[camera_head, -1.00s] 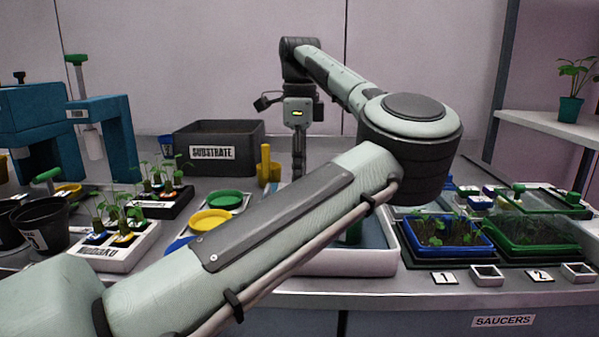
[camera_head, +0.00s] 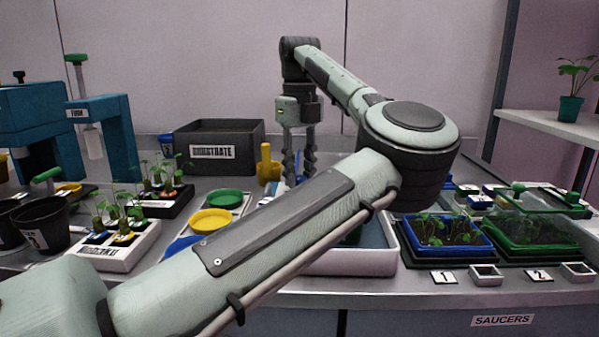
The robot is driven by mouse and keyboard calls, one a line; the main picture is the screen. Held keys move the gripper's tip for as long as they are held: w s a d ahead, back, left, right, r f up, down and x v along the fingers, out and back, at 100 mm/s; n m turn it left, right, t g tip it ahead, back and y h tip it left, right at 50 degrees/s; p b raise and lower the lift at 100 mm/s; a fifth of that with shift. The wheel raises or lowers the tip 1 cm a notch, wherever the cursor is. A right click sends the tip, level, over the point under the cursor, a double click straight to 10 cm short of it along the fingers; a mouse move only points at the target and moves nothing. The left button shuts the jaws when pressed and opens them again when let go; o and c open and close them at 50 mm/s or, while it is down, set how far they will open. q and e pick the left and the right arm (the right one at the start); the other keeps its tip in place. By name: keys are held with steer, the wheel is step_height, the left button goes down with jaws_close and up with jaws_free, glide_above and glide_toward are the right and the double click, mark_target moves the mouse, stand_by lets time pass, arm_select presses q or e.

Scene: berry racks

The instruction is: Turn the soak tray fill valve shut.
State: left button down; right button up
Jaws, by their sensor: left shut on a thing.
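The soak tray (camera_head: 345,268) is a white-rimmed basin at the middle of the bench, largely hidden behind my left arm. My left gripper (camera_head: 298,172) points straight down at the tray's back left part, with both dark fingers showing side by side. My right gripper is not in view.
A dark substrate bin (camera_head: 218,140) and a yellow scoop (camera_head: 268,168) stand behind and left of the gripper. A tray with coloured saucers (camera_head: 212,220) lies left of the soak tray. A blue seedling tray (camera_head: 487,245) and a green one (camera_head: 570,243) stand right.

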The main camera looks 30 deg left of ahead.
mark_target(299, 177)
arm_select(q)
steer(key=shift+m, duration=2.9)
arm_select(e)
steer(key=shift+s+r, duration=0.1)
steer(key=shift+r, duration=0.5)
arm_select(q)
steer(key=shift+b, duration=0.3)
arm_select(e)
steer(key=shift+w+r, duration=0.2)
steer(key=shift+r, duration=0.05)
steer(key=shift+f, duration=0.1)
arm_select(q)
steer(key=c, duration=1.2)
jaws_free()
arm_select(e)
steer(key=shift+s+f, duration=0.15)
arm_select(q)
steer(key=shift+r, duration=0.1)
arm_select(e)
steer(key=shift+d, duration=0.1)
arm_select(q)
step_height(299, 177, up, 12)
steer(key=shift+f, duration=0.1)
